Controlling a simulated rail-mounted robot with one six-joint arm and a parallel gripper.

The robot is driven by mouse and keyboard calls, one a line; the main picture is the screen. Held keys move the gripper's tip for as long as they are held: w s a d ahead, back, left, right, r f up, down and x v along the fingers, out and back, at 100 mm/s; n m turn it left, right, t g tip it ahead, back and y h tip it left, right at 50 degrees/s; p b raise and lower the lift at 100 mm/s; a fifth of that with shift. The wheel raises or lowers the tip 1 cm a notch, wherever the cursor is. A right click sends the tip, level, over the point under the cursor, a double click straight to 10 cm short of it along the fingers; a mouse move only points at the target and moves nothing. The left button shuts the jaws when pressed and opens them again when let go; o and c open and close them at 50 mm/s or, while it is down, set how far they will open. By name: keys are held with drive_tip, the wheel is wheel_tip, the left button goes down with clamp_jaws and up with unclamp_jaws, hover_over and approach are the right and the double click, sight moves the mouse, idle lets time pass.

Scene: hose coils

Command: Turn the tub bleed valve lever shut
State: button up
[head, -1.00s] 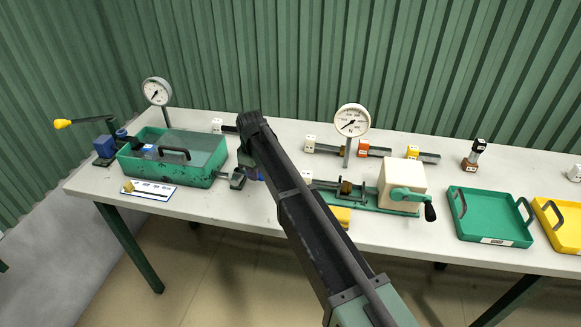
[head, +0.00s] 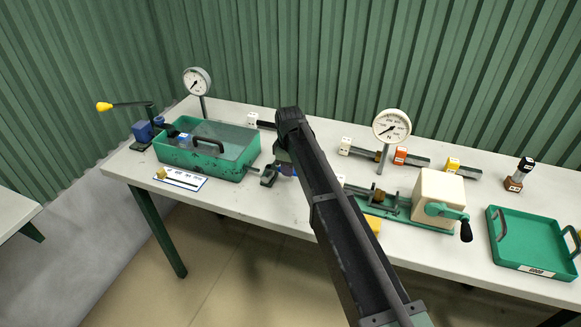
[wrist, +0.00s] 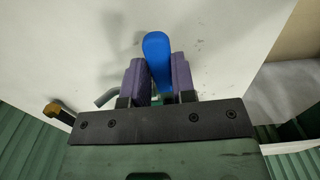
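The green tub (head: 172,157) with a clear panel and dark handle stands at the left of the bench, a pipe and grey fitting (head: 268,177) at its right end. In the wrist view the blue lever (wrist: 156,46) stands between the purple pads of my gripper (wrist: 160,75). It fills the gap, and its rounded end reaches past the pads. The pads look closed on it. The valve body is hidden.
A gauge (head: 197,82) stands behind the tub, and a blue hand pump (head: 142,131) with a yellow-tipped lever at its left. A second gauge (head: 391,127), a cream crank box (head: 437,196) and a green tray (head: 530,240) stand to the right. Clear bench lies before the fitting.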

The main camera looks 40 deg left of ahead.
drive_tip(key=o, duration=0.4)
drive_tip(key=shift+r, duration=0.1)
wheel_tip(320, 180, up, 11)
drive_tip(key=p, duration=1.1)
drive_tip(key=shift+f, duration=0.2)
